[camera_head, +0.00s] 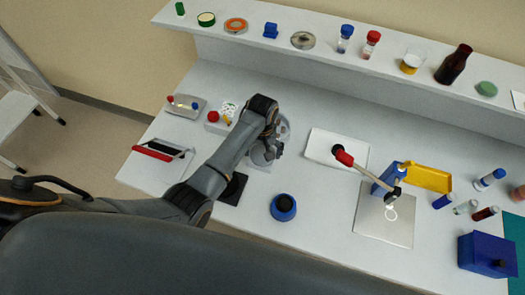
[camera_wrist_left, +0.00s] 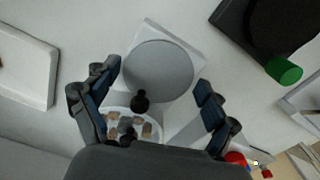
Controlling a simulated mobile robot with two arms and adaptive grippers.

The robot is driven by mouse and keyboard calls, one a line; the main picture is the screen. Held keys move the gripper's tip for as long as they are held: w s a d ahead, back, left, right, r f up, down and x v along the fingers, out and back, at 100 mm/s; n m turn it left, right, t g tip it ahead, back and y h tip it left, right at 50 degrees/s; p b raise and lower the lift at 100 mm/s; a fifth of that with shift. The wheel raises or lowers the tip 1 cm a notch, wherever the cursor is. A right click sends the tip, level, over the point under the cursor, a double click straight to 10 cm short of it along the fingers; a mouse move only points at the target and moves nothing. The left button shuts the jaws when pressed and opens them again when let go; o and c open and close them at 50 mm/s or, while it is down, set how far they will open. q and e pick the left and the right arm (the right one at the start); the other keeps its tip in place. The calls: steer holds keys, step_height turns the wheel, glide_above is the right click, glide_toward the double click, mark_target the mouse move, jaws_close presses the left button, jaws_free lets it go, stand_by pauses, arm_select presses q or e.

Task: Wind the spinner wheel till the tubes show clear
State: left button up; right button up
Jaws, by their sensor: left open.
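The spinner (camera_head: 284,130) stands on the bench in the head view, partly hidden by my left gripper (camera_head: 269,150). In the left wrist view it shows a smooth grey disc (camera_wrist_left: 160,66) on a pale square base. A black knob (camera_wrist_left: 140,101) stands at the disc's near edge. Behind the knob is a white round holder (camera_wrist_left: 152,123) with several brownish tubes (camera_wrist_left: 125,119); whether their contents are clear cannot be told. My left gripper, also in the left wrist view (camera_wrist_left: 157,78), is open above the spinner, its fingers either side of the disc and knob. My right gripper is out of view.
A white tray (camera_head: 319,137) lies right of the spinner, and a blue round pot (camera_head: 283,208) nearer the front. A red-handled tool on a blue stand (camera_head: 382,183) is further right. A small box with a red knob (camera_head: 213,116) is left. A shelf (camera_head: 330,52) runs behind.

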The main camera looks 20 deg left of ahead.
arm_select(q)
steer(key=shift+s, duration=0.3)
steer(key=c, duration=1.4)
steer(key=shift+s+f, duration=0.1)
jaws_close()
steer(key=shift+m, duration=2.3)
stand_by(0.5)
jaws_free()
steer(key=o, duration=1.1)
steer(key=shift+c, duration=0.2)
steer(key=o, duration=1)
steer(key=shift+w, duration=0.35)
steer(key=shift+c, duration=0.2)
steer(key=shift+a, duration=0.1)
steer(key=shift+s, duration=0.1)
